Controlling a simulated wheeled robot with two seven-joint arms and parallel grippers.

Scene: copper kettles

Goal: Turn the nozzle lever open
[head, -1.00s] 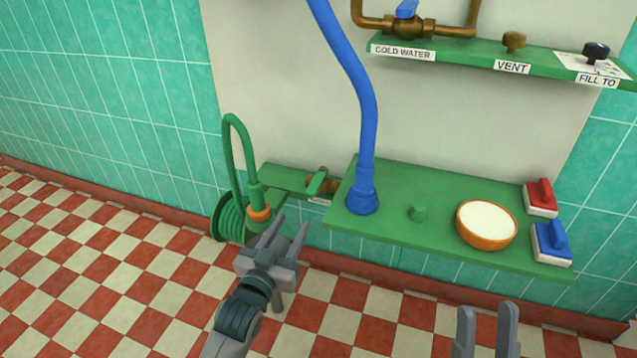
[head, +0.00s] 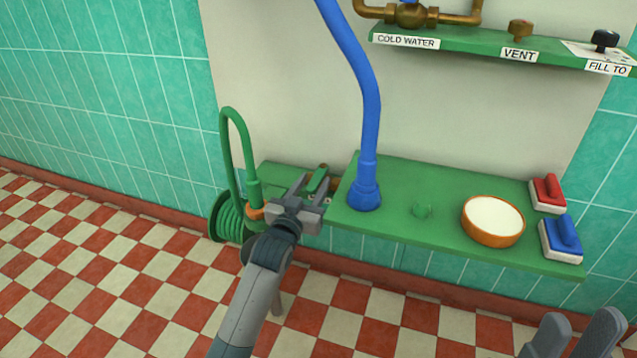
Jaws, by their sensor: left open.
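A green lever (head: 317,181) sits on a brass valve on the small green shelf (head: 274,177), left of the blue hose. My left gripper (head: 312,184) is open, and its two fingers reach up around the lever, one on each side as seen from here. I cannot tell whether they touch it. The fingers and gripper body hide most of the valve and its label. A green hose (head: 229,150) with an orange collar (head: 255,213) hangs just left of the gripper. My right gripper (head: 582,325) is at the bottom right, empty, with its fingers apart.
A blue hose (head: 368,110) ends on the larger green shelf (head: 400,190). An upper shelf (head: 460,48) carries labelled valves.

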